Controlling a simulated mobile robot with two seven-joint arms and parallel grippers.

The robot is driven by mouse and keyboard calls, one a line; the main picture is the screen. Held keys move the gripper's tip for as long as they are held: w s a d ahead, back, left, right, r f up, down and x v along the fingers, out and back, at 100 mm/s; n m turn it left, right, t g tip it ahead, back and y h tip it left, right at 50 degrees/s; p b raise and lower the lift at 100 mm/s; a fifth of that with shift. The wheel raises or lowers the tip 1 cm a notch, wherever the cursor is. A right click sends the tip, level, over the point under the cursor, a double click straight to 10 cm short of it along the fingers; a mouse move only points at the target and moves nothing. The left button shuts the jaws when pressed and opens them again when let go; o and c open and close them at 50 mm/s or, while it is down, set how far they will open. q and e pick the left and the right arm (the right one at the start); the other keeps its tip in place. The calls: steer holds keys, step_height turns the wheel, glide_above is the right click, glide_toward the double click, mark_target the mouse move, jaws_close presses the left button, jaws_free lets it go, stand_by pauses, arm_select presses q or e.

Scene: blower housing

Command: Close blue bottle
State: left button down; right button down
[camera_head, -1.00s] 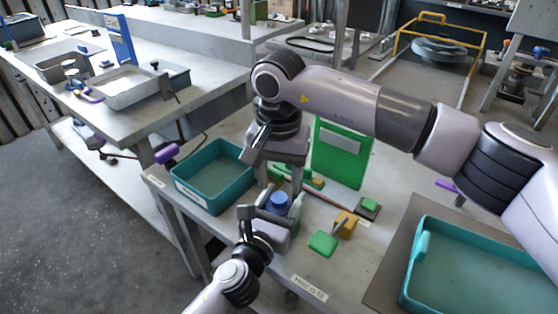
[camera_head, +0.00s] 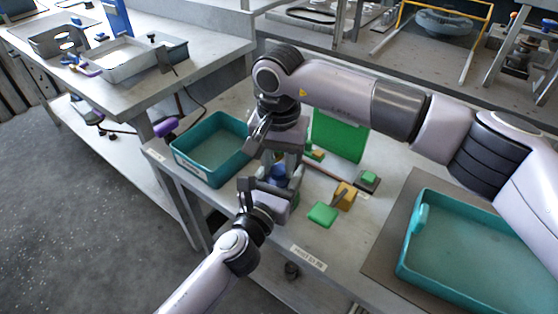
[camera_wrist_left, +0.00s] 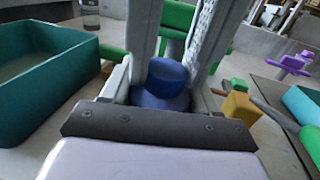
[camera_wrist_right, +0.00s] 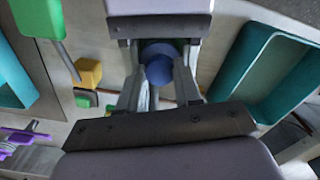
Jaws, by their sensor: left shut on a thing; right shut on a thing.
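The blue bottle (camera_head: 278,171) stands upright near the front of the workbench; in the left wrist view its cap (camera_wrist_left: 167,75) shows above the wider blue body (camera_wrist_left: 160,100). My left gripper (camera_head: 263,188) comes from the front and is shut on the bottle's body. My right gripper (camera_head: 283,168) points down from above and is shut on the cap, a finger on either side. The cap also shows between the right fingers in the right wrist view (camera_wrist_right: 160,70). The cap's seat on the bottle is not clear.
A teal bin (camera_head: 180,174) stands left of the bottle. A green block (camera_head: 322,214) and a yellow block (camera_head: 346,196) lie to the right, with a green panel (camera_head: 340,135) behind. A large teal tray (camera_head: 409,255) is at the right. The bench's front edge is close.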

steer(key=m, duration=1.3)
steer(key=shift+m, duration=0.3)
steer(key=m, duration=1.2)
steer(key=c, duration=0.8)
jaws_free()
steer(key=shift+f, duration=0.1)
